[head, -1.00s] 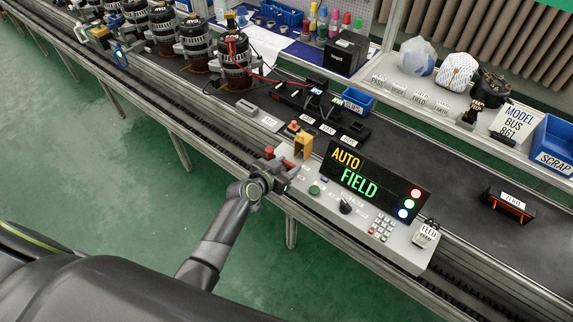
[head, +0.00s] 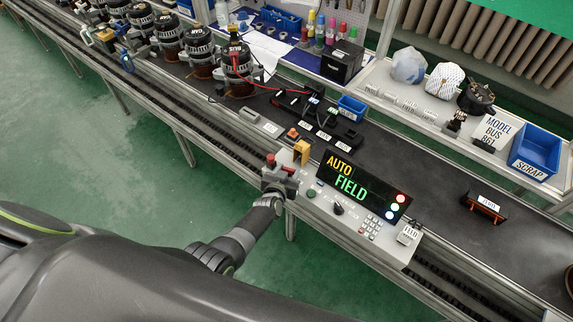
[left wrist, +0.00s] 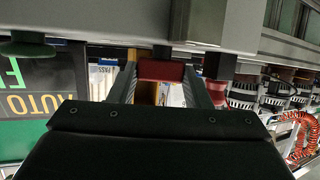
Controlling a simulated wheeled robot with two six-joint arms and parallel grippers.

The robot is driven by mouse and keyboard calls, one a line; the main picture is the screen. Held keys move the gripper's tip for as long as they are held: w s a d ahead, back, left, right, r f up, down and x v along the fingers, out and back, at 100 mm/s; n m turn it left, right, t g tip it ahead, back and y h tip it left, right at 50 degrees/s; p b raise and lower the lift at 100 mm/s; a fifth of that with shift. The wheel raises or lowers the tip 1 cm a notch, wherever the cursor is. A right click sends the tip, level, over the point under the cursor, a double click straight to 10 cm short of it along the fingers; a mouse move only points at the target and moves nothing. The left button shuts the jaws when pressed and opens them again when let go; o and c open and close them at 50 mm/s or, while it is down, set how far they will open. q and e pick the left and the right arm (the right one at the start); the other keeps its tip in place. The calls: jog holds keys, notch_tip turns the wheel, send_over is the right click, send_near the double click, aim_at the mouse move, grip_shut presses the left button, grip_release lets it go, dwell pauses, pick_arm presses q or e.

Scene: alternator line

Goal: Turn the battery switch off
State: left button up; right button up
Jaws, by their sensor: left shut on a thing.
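The control console (head: 322,208) stands on the near edge of the line, with a display (head: 346,180) reading AUTO and FIELD. A red part, apparently the battery switch handle (head: 270,159), shows at the console's left end. My left gripper (head: 281,175) is at that end, coming from the near side. In the left wrist view the gripper's two fingers (left wrist: 162,82) are shut on the red handle (left wrist: 162,70), one on each side. The gripper hides much of the switch, and its marked position cannot be read. My right gripper is not in view.
A yellow block-like part (head: 302,152) stands close behind the gripper. Console knobs and a keypad (head: 371,228) lie to the right. Several alternators (head: 237,70) stand along the line at the back left. A blue scrap bin (head: 535,150) is at the far right.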

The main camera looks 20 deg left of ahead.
pick_arm(q)
jog(key=shift+w+d+r+n+y+p, duration=0.1)
jog(key=shift+d+r+n+y+p, duration=0.1)
jog(key=shift+n+y+p, duration=0.5)
jog(key=shift+y, duration=0.3)
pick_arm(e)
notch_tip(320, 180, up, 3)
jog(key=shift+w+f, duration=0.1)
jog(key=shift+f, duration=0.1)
pick_arm(q)
jog(key=shift+f+n, duration=0.1)
jog(key=shift+n, duration=0.2)
jog(key=shift+y, duration=0.4)
jog(key=shift+d+n+y, duration=0.15)
jog(key=shift+n+y, duration=0.15)
jog(key=shift+n, duration=0.1)
jog(key=n+y+b, duration=0.1)
jog(key=n+g+y+b, duration=0.1)
jog(key=y, duration=0.1)
jog(key=shift+w+d+f+n+g, duration=0.15)
jog(key=shift+n+g, duration=0.15)
jog(key=shift+n, duration=0.1)
jog(key=shift+n+g+y+b, duration=0.8)
jog(key=shift+n+y+b, duration=0.4)
jog(key=shift+y, duration=0.1)
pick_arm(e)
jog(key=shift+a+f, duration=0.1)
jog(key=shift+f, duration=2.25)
